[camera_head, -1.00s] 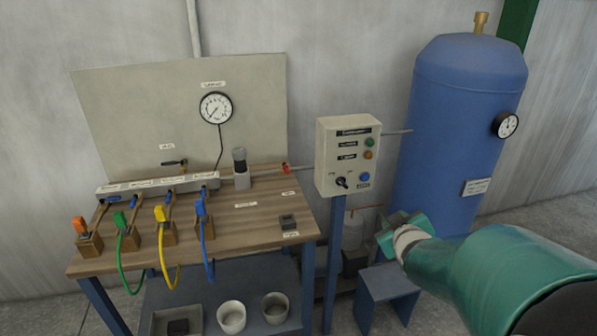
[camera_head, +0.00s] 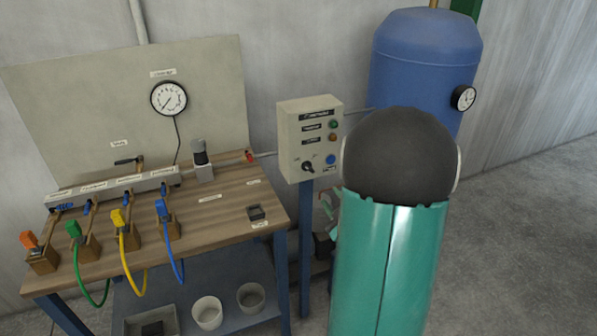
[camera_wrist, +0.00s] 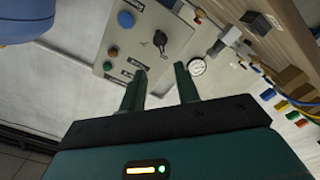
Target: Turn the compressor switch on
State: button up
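The compressor control box (camera_head: 299,147) is a beige panel on a blue post. It carries a black rotary switch (camera_head: 308,167), a blue button (camera_head: 331,159), and green and amber lamps. In the wrist view the box (camera_wrist: 172,62) appears tilted, with the switch (camera_wrist: 160,39) just beyond the fingertips. My gripper (camera_wrist: 160,79) is open, its two green fingers apart with nothing between them. The fingers point toward the box face and appear short of the switch. In the head view my arm's dark joint and green link hide most of the gripper.
A blue tank (camera_head: 424,55) with a gauge (camera_head: 463,97) stands right of the box, partly behind my arm. A wooden workbench (camera_head: 215,211) with coloured hoses and a wall gauge (camera_head: 169,98) stands at left. Open floor (camera_head: 520,220) lies at right.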

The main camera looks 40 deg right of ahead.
aim_at(310, 170)
jog(key=x, duration=1.3)
jog(key=shift+w, duration=0.25)
grip_shut()
